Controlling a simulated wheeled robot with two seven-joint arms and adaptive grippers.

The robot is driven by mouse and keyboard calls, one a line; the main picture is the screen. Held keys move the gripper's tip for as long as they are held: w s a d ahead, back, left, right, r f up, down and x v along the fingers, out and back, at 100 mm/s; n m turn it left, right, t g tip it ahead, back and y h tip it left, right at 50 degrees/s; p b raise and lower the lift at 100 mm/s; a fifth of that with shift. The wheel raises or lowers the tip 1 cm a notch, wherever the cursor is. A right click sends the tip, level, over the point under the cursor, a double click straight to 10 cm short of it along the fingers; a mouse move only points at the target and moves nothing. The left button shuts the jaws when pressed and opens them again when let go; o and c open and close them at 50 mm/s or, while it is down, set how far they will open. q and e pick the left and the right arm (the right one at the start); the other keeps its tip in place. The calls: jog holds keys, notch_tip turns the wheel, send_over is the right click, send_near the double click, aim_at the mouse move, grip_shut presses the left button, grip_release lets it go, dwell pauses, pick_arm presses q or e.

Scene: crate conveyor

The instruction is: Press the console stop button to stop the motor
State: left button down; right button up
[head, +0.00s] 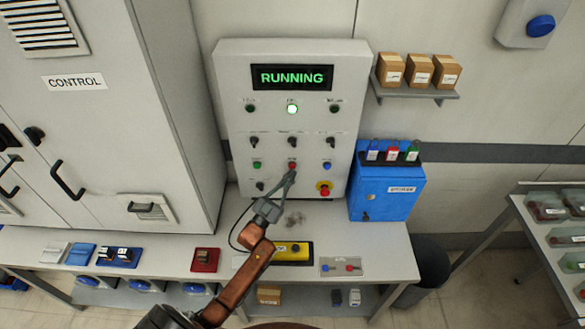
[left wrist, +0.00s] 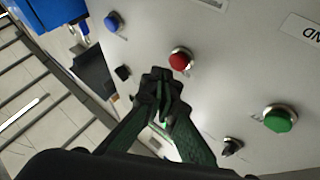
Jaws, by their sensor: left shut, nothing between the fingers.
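The grey console (head: 240,120) stands upright on the bench, and its display (head: 292,78) reads RUNNING in green. The red stop button (head: 292,165) sits between a green button (head: 257,165) and a blue button (head: 327,166). In the left wrist view the red button (left wrist: 181,59) stands just beyond my left gripper's tips. My left gripper (head: 291,175) is shut and empty, close below the red button; I cannot tell whether it touches. My right gripper is not in view.
A red emergency knob on a yellow base (head: 324,188) sits at the console's lower right. A blue box (head: 388,193) with padlocks stands right of the console. A yellow pendant (head: 292,252) lies on the bench (head: 390,245). A control cabinet (head: 100,120) stands left.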

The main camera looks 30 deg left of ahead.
pick_arm(q)
jog(key=shift+w, duration=0.1)
dwell(0.5)
jog(key=shift+w+a, duration=0.2)
jog(key=shift+w, duration=0.05)
jog(key=shift+w+a+b, duration=0.25)
jog(key=shift+w+b, duration=0.05)
jog(key=shift+w, duration=0.1)
dwell(0.7)
jog(key=shift+s, duration=0.1)
jog(key=shift+s+d+p, duration=0.5)
jog(key=shift+s, duration=0.15)
jog(key=s+d+p, duration=0.1)
jog(key=s, duration=0.2)
jog(key=s+d+p, duration=0.1)
jog(key=shift+s+d+p, duration=0.15)
jog(key=shift+d+p, duration=0.15)
dwell(0.3)
